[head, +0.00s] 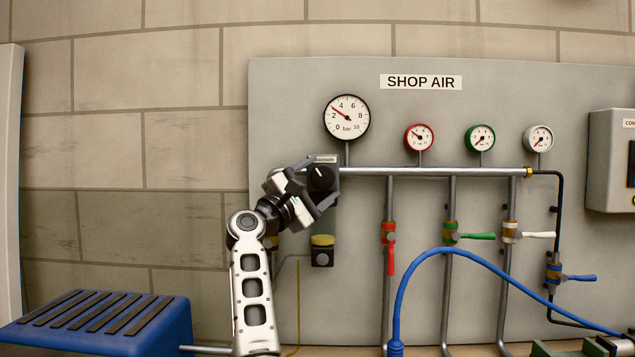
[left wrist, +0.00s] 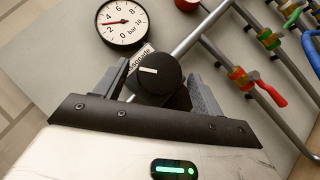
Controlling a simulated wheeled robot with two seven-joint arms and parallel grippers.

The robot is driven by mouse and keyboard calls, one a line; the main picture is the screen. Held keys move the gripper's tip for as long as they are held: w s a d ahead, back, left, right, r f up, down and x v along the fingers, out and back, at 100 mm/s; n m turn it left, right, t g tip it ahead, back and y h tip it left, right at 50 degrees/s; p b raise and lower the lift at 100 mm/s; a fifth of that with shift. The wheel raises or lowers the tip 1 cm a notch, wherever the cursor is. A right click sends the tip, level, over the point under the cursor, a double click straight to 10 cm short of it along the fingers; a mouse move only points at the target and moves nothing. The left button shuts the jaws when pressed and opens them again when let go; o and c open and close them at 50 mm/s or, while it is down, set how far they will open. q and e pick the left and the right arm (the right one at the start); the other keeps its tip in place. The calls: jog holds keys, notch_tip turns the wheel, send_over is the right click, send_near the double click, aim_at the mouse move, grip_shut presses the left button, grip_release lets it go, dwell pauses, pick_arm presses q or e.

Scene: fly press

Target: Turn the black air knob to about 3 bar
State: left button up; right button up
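The black air knob (head: 322,178) is on the panel at the left end of the grey pipe. It shows large in the left wrist view (left wrist: 160,78), with a white pointer mark on its face. My left gripper (head: 310,185) is at the knob. In the left wrist view its fingers (left wrist: 156,86) stand on either side of the knob, spread, with what look like small gaps. The large white bar gauge (head: 347,118) is above the knob; its red needle points between 2 and 4, near 3. It also shows in the left wrist view (left wrist: 122,22). My right gripper is out of view.
Red (head: 419,138), green (head: 480,138) and white (head: 539,139) small gauges sit to the right. Lever valves, including a red one (head: 389,245), are below the pipe. A yellow-topped fitting (head: 322,250) is under the knob. A blue hose (head: 440,250) arches at right.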

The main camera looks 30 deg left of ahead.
pick_arm(q)
jog(key=shift+s+f, duration=0.15)
jog(key=shift+s, duration=0.1)
jog(key=b+v, duration=0.4)
jog(key=v, duration=1.1)
jog(key=shift+s, duration=0.2)
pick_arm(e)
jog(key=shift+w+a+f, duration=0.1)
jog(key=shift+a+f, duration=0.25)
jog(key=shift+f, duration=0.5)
pick_arm(q)
jog(key=shift+a, duration=0.1)
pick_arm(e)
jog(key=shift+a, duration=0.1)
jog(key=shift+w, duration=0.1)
